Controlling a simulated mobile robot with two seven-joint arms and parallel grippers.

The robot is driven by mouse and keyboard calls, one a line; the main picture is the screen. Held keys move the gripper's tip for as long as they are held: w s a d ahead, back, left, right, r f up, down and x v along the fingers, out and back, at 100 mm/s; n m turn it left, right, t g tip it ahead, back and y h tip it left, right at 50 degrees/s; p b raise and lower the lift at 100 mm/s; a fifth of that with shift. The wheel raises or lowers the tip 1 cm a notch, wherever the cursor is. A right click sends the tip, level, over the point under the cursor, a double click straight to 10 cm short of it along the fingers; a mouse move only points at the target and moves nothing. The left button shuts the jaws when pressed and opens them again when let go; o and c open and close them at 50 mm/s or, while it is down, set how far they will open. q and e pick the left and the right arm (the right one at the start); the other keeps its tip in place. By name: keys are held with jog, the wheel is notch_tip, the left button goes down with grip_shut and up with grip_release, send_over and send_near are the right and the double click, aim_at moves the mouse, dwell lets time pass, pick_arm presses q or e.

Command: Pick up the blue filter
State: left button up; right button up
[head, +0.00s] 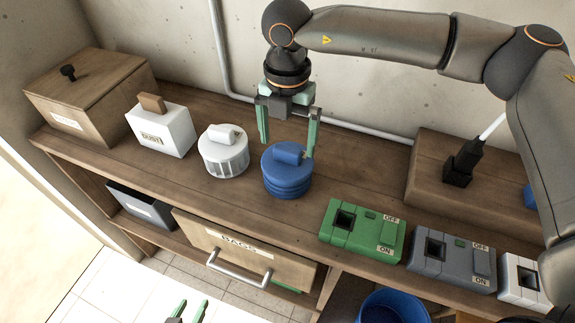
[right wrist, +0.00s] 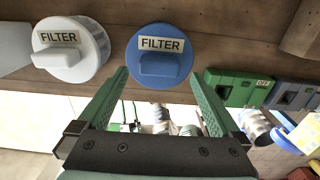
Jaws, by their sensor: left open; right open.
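The blue filter (head: 287,182), a round ribbed canister with a grip block on its lid, stands upright on the wooden shelf. In the right wrist view the blue filter (right wrist: 158,75) shows its "FILTER" label, beyond and between my fingertips. My right gripper (head: 288,146) is open and empty, pointing down just above and behind the blue filter in the head view. Its green fingers also show in the right wrist view (right wrist: 160,88). I cannot tell whether they touch the filter. My left gripper (head: 187,311) is open and empty at the bottom edge, well below the shelf.
A white filter (head: 223,158) stands left of the blue one, then a white "DUST" box (head: 160,132) and a wooden box (head: 90,95). Green (head: 362,230) and grey (head: 451,258) switch boxes lie to the right. A "BAGS" drawer (head: 240,255) sits below. A blue bucket (head: 393,303) stands lower right.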

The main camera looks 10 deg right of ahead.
aim_at(287, 149)
jog(key=shift+w+f, duration=0.15)
jog(key=shift+f, duration=1.4)
jog(key=shift+c, duration=0.2)
grip_shut()
